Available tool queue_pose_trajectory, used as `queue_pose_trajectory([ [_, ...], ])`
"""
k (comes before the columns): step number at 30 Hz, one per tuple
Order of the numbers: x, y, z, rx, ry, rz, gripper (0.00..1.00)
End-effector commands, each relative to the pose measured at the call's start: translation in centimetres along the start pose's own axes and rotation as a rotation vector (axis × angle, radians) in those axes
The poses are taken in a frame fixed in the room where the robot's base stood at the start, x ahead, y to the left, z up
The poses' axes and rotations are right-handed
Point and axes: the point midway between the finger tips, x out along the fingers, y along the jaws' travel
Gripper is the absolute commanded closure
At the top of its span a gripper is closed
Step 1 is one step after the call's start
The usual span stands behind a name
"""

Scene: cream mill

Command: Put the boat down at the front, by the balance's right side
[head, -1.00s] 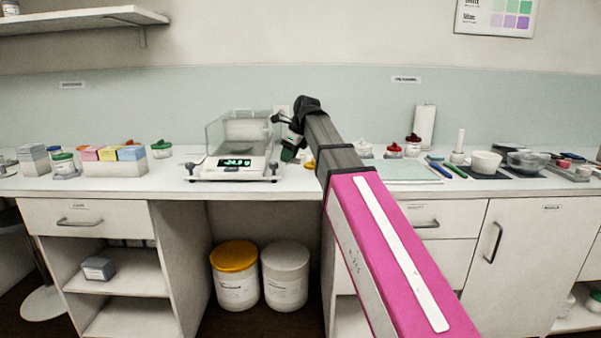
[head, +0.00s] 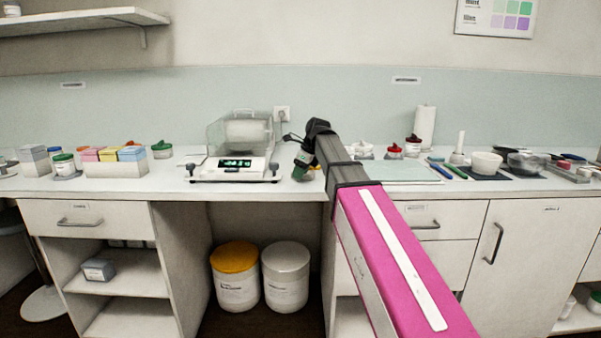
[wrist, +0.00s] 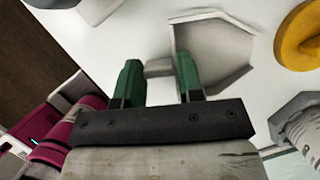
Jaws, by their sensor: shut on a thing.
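The boat (wrist: 212,52) is a pale, angular shallow tray with a short grey tab in the wrist view. My gripper (wrist: 158,72) has its green fingers shut on that tab, and the boat extends to the right of them. In the head view my gripper (head: 300,172) is low over the counter front, just right of the balance (head: 232,176). The balance has a lit green display and a clear shield. The boat is hidden or too small to make out in the head view. I cannot tell whether it touches the counter.
An orange-yellow lid (wrist: 302,36) lies close beyond the boat in the wrist view. A jar in a grey holder (wrist: 292,112) is at the right there. Red-lidded jars (head: 394,151) stand further right on the counter (head: 340,192).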

Motion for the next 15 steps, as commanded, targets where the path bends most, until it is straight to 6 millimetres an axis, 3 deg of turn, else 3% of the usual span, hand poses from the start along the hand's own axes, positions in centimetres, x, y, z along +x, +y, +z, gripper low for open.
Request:
queue_pose_trajectory([
  [5, 0.18, 0.01, -0.07, 0.000, 0.000, 0.000, 0.90],
  [6, 0.23, 0.01, -0.09, 0.000, 0.000, 0.000, 0.62],
  [8, 0.20, 0.00, -0.07, 0.000, 0.000, 0.000, 0.42],
  [15, 0.18, -0.01, -0.07, 0.000, 0.000, 0.000, 0.40],
])
